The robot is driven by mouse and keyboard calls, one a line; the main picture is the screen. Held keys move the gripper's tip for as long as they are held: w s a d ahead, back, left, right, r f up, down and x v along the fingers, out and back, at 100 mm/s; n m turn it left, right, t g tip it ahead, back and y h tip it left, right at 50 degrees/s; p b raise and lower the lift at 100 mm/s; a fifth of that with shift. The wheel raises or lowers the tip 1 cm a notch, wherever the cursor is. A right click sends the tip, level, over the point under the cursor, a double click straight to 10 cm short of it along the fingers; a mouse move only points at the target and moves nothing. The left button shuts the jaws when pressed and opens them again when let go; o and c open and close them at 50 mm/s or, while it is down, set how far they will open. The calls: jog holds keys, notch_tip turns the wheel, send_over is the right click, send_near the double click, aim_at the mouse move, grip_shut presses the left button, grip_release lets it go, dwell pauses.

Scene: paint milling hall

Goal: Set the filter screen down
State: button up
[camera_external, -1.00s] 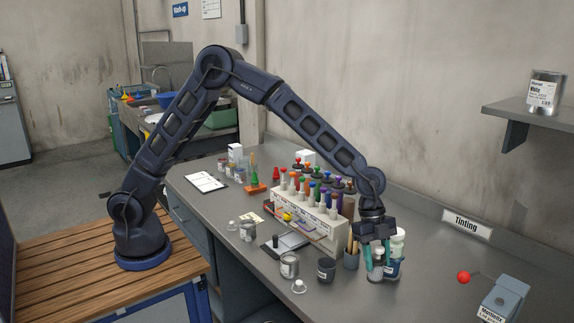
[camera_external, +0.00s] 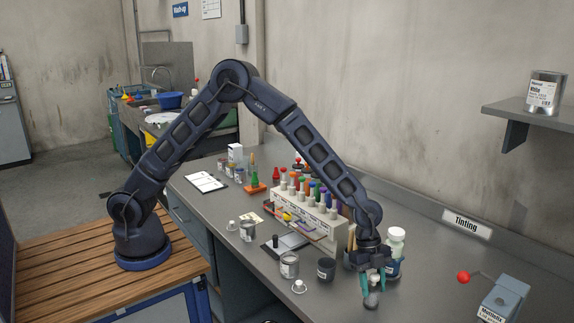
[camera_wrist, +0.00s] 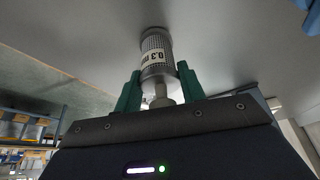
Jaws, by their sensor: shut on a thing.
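The filter screen (camera_external: 372,298) is a small grey mesh cylinder. In the wrist view the filter screen (camera_wrist: 155,45) has a pale label reading about 0.3 and a narrower stem between the fingers. My gripper (camera_external: 373,283) points down over the front right of the grey bench, its teal fingers shut on the stem. The wrist view shows my gripper (camera_wrist: 160,78) with one finger on each side. The screen hangs roughly upright below the fingers, its lower end at or close to the bench top; I cannot tell whether it touches.
A white-capped jar (camera_external: 396,236) stands just behind my gripper. A dark tub (camera_external: 326,269) and a metal can (camera_external: 289,265) stand to the left. A rack of colourful bottles (camera_external: 300,212) is behind them. A grey box with a red-knobbed lever (camera_external: 503,299) stands right; bench between is clear.

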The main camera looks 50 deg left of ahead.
jog(key=shift+f, duration=0.15)
jog(key=o, duration=1.1)
jog(key=v, duration=1.2)
